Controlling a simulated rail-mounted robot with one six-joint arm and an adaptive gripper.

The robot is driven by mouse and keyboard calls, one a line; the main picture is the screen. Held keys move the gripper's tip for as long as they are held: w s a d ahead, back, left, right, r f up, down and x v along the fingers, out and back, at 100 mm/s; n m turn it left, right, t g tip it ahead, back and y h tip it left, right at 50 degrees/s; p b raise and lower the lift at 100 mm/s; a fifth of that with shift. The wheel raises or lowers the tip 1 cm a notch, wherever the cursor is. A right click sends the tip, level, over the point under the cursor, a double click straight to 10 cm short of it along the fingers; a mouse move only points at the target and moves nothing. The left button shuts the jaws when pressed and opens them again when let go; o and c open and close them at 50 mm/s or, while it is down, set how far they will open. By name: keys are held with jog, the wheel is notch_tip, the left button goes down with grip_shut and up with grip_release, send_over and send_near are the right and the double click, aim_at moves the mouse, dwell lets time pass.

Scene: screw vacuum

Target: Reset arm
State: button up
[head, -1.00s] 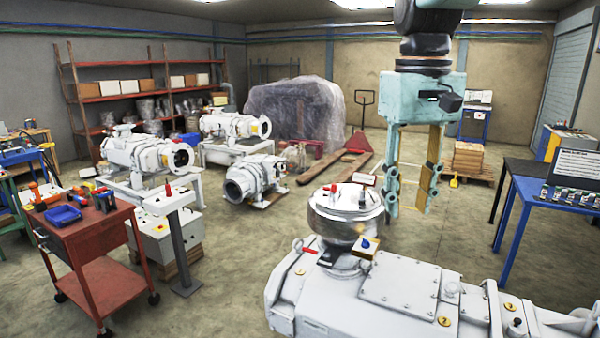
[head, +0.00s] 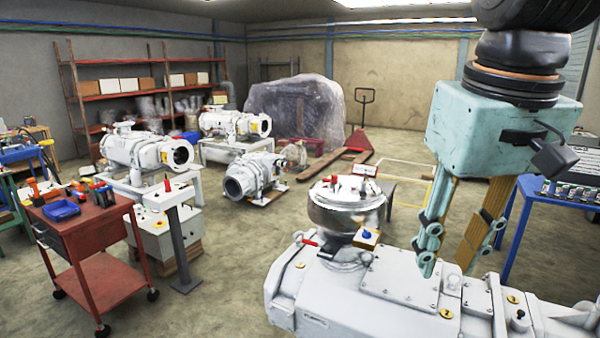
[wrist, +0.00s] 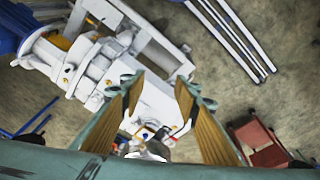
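My gripper (head: 446,262) hangs from the teal wrist housing at the right of the head view, its fingers pointing down. The fingers are apart with nothing between them. In the picture the fingertips overlap the white screw vacuum pump (head: 400,290) in the foreground; I cannot tell how far above or behind it they are. In the wrist view my gripper (wrist: 160,90) shows two separated fingers with yellowish inner pads. A round steel vessel (head: 346,205) with a lid stands on the pump, left of my gripper. A blue knob (head: 368,235) sits beside it.
A red tool cart (head: 85,240) with a blue tray stands at the left. Several white pumps (head: 150,155) stand behind it. A wrapped bulk (head: 295,107) and a red pallet jack (head: 345,160) are at the back. A blue-legged table (head: 520,225) is at the right. Open floor lies between.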

jog(key=s+f+t+b, duration=0.1)
jog(key=s+f+b, duration=0.1)
jog(key=s+f, duration=0.6)
jog(key=s, duration=0.4)
jog(key=shift+s+f+m+t+b, duration=0.3)
jog(key=shift+s+m+b, duration=0.05)
jog(key=shift+m, duration=0.05)
notch_tip(320, 180, down, 13)
jog(key=b, duration=1.3)
jog(key=shift+f, duration=0.15)
